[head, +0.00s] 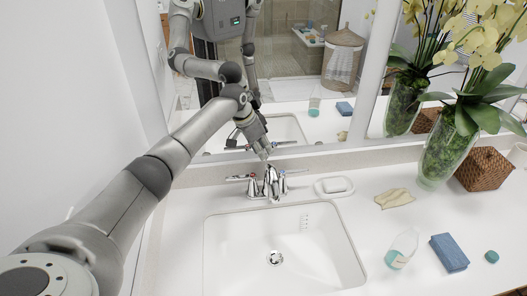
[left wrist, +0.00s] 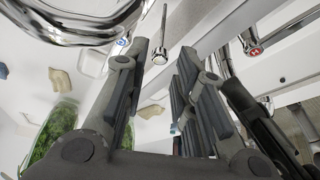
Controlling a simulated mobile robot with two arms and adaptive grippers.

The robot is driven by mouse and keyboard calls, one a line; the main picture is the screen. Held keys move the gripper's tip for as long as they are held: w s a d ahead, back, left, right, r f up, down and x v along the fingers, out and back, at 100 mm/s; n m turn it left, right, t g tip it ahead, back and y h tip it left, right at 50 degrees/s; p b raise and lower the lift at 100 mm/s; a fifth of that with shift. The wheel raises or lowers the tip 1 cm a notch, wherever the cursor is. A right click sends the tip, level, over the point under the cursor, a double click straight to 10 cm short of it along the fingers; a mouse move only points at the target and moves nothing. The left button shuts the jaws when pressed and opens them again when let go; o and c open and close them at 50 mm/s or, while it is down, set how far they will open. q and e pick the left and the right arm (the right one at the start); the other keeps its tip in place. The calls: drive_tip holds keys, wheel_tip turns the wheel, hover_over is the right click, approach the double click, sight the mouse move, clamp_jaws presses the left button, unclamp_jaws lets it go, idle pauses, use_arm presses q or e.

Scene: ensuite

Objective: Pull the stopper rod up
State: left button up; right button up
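The stopper rod (left wrist: 164,28) shows in the left wrist view as a thin metal rod with a small round knob (left wrist: 160,56) at its end. In the head view I cannot make it out clearly behind the chrome faucet (head: 271,184). My left gripper (head: 265,154) points down just above and behind the faucet. In the left wrist view the left gripper (left wrist: 163,58) is open, and the knob appears between its two fingertips. I cannot tell whether a finger touches it. My right gripper is not in view.
The faucet has a red-marked handle (left wrist: 255,51) and a blue-marked one. The white sink (head: 285,235) is empty. A mirror (head: 300,75) stands close behind.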

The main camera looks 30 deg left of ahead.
use_arm(q)
drive_tip(key=v, duration=1)
drive_tip(key=shift+s+a, duration=0.1)
drive_tip(key=shift+s, duration=0.05)
